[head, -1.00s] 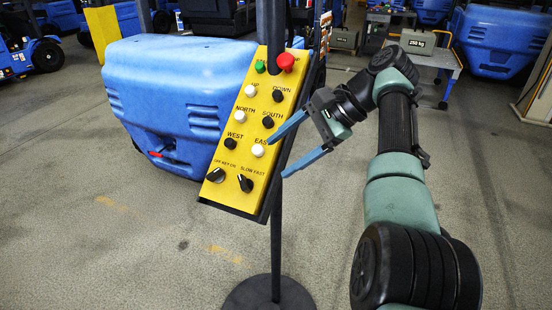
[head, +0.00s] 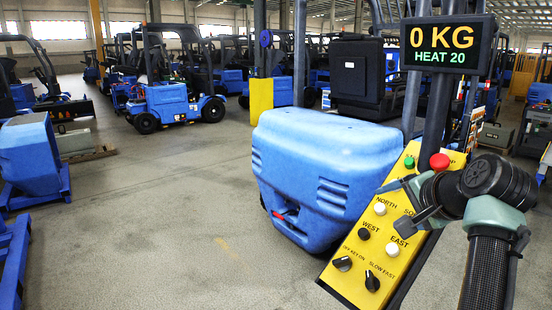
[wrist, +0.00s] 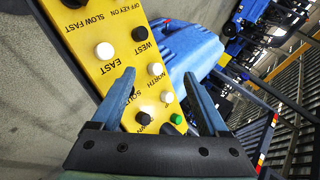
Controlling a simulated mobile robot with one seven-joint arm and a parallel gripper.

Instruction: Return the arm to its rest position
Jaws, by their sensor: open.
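My arm comes in from the right of the head view. My gripper (head: 396,205) is open, with its two blue fingers apart and nothing between them. It is in front of the upper half of a yellow control panel (head: 345,285) and hides some buttons. In the wrist view, the open fingers (wrist: 159,76) point toward the same panel (wrist: 112,75), which shows upside down. I cannot tell whether a fingertip touches the panel.
A display (head: 447,43) reading "0 KG HEAT 20" stands above the panel. A large blue counterweight (head: 325,165) is behind the panel to the left. Forklifts (head: 172,95) stand farther back. A blue fixture (head: 32,155) is at the left edge. Open floor (head: 170,200) lies between.

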